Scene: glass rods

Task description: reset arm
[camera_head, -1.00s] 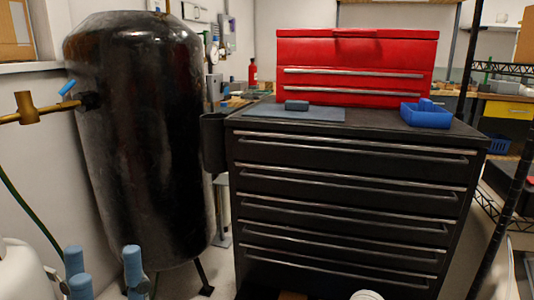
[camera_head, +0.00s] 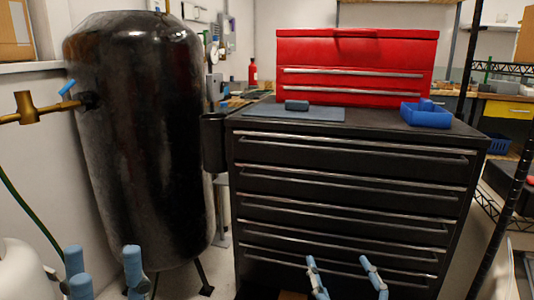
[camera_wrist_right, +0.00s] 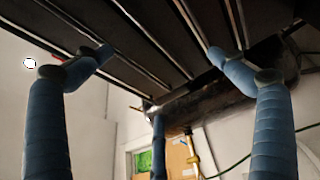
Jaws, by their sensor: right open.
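My left gripper (camera_head: 104,260) shows at the lower left of the head view, in front of the black tank. Its blue fingers point up and stand apart with nothing between them. My right gripper (camera_head: 340,267) shows at the bottom of the head view, in front of the lower drawers of the black cabinet (camera_head: 345,178). Its fingers are spread and empty. In the right wrist view the right gripper (camera_wrist_right: 160,62) has its fingers wide apart, tips bent inward, with the drawer fronts beyond. Most of both arms is out of view. I make out no glass rods.
A tall black tank (camera_head: 140,140) stands left of the cabinet. On the cabinet top are a red toolbox (camera_head: 355,60), a blue-grey mat (camera_head: 270,112) with a small dark block (camera_head: 297,105), and a blue tray (camera_head: 427,118). A dark shelf post (camera_head: 505,215) stands at the right.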

